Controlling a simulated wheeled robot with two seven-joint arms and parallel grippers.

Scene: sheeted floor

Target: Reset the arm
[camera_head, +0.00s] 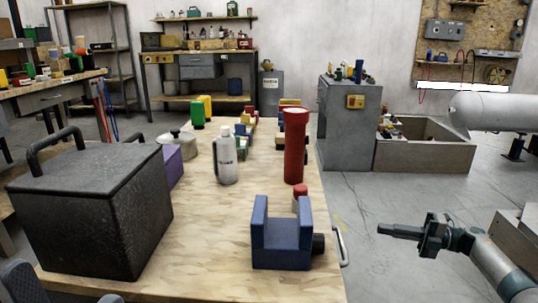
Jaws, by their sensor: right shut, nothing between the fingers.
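My right gripper (400,231) is at the right of the head view, out past the right edge of the wooden table and over the grey floor. It points left, and its fingers are together with nothing between them. The arm behind it comes in from the lower right corner. It is apart from the table and everything on it. My left gripper does not show in this view.
The wooden table (205,262) bears a black box (90,215), a white bottle (226,160), a red cylinder (294,150) and a blue U-shaped block (281,240). A metal handle (341,246) sticks out at its right edge. A grey cabinet (350,130) stands behind. Floor around the gripper is clear.

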